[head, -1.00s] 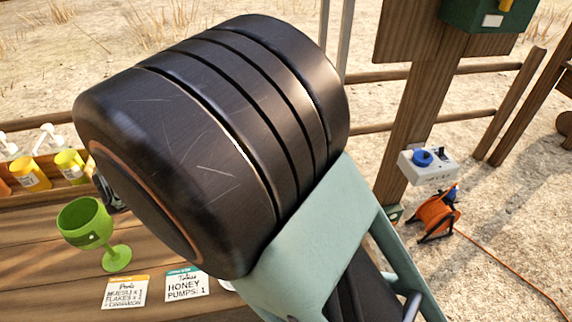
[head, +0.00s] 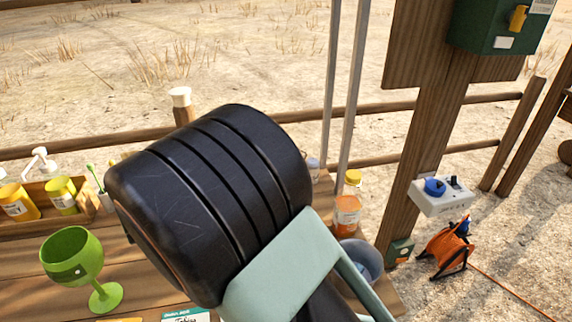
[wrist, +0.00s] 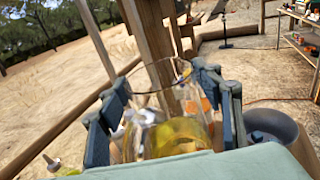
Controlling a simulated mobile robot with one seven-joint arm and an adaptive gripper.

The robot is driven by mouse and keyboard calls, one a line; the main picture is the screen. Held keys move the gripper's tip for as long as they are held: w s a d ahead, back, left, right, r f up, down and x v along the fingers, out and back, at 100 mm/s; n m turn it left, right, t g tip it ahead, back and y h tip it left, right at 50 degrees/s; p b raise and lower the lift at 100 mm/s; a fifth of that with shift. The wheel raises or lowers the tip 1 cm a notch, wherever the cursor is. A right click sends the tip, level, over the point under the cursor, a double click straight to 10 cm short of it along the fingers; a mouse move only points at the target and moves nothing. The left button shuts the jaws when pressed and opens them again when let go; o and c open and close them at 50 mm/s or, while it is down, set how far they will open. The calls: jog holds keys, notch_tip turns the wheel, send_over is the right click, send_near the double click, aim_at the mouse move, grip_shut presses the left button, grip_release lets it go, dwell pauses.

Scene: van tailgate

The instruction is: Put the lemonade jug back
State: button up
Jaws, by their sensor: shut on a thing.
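The lemonade jug (wrist: 176,132) is a clear vessel with yellow liquid in its lower part. In the wrist view it stands between the two dark fingers of my gripper (wrist: 168,115), which is shut on it. In the head view my large dark arm link covers the middle, and neither the jug nor my gripper can be made out.
A green goblet (head: 72,255) stands on the wooden counter (head: 30,247) at left, near a wooden box of yellow containers (head: 62,194). An orange-filled jar (head: 347,213) and a grey bucket (head: 361,258) are right of my arm. A post with a socket box (head: 441,195) stands further right.

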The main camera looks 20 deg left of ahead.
jog(key=w+a+f, duration=0.1)
jog(key=w+f, duration=0.7)
jog(key=f, duration=0.2)
jog(key=shift+w+f, duration=0.15)
jog(key=shift+w, duration=0.25)
jog(key=shift+f, duration=0.1)
jog(key=o, duration=2.1)
jog(key=shift+f, duration=0.2)
jog(key=shift+c, duration=0.2)
jog(key=shift+r, duration=0.1)
jog(key=v, duration=0.7)
jog(key=shift+s+a+b, duration=0.2)
jog(key=shift+s+b, duration=0.1)
jog(key=shift+b, duration=0.05)
